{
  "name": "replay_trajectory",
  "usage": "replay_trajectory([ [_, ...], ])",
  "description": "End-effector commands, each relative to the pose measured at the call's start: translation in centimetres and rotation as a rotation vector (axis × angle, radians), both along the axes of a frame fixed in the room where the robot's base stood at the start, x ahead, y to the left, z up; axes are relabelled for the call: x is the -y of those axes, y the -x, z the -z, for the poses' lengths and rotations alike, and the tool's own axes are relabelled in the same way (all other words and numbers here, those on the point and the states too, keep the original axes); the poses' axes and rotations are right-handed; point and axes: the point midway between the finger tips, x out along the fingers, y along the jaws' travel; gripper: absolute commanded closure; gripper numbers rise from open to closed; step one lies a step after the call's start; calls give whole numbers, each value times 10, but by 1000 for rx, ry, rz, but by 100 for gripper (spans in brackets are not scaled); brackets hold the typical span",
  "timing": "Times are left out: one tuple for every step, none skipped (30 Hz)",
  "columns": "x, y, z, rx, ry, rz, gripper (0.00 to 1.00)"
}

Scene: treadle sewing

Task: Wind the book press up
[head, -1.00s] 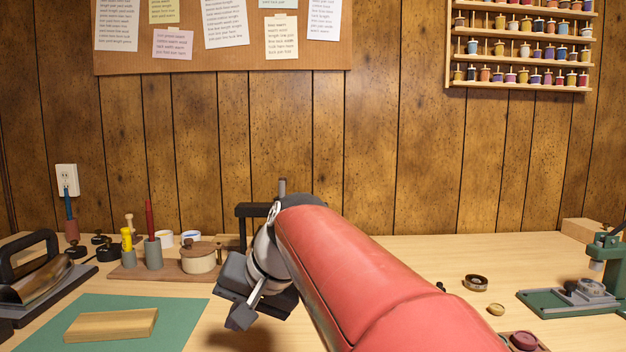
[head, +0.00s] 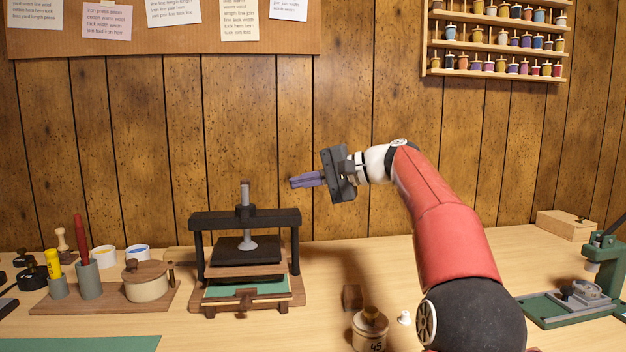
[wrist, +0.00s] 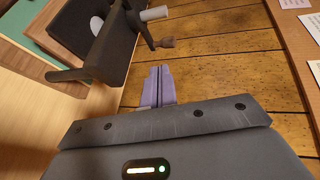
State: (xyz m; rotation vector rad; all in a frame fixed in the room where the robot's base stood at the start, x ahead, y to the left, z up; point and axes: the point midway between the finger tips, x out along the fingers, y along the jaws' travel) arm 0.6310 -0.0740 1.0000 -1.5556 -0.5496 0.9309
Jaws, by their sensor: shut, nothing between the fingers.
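The book press (head: 201,245) stands on the table against the panelled wall, left of centre in the head view. It has a black frame, a wooden base and a grey vertical screw (head: 245,205) through the crossbar. Its dark platen (head: 246,250) sits below the bar, above the green bed. My gripper (head: 303,181) is up in the air to the right of the press and a little above its crossbar, pointing left, touching nothing. Its purple fingers are together and empty. In the wrist view the press (wrist: 118,45) shows at upper left, beyond the gripper (wrist: 158,78).
A lidded pot (head: 147,282) and a rack with pen holders stand left of the press. A wooden block (head: 352,297) and a weight (head: 370,330) stand to its right. A green machine (head: 590,290) is far right.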

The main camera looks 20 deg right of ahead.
Motion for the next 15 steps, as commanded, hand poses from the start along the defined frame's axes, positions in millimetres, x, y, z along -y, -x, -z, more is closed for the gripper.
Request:
replay_trajectory([
  [-11,-7,3,-1,-1,-5,100],
  [-16,-10,5,-2,-1,-6,100],
  [-23,-15,7,-2,-1,-5,100],
  [-28,-19,9,-2,-1,-6,100],
  [-33,-23,11,-2,-1,-5,100],
  [-39,-27,13,-2,-1,-5,100],
  [-44,-31,14,-2,-1,-5,100],
  [-48,-34,14,-1,0,-4,100],
  [-54,-38,12,0,0,-5,100],
  [-57,-40,12,0,0,-3,100],
  [-60,-43,12,0,0,-2,100],
  [-64,-46,12,0,1,-3,100],
  [-66,-48,12,0,1,-2,100],
  [-68,-49,12,0,1,-1,100],
  [-70,-51,12,-1,1,0,100],
])
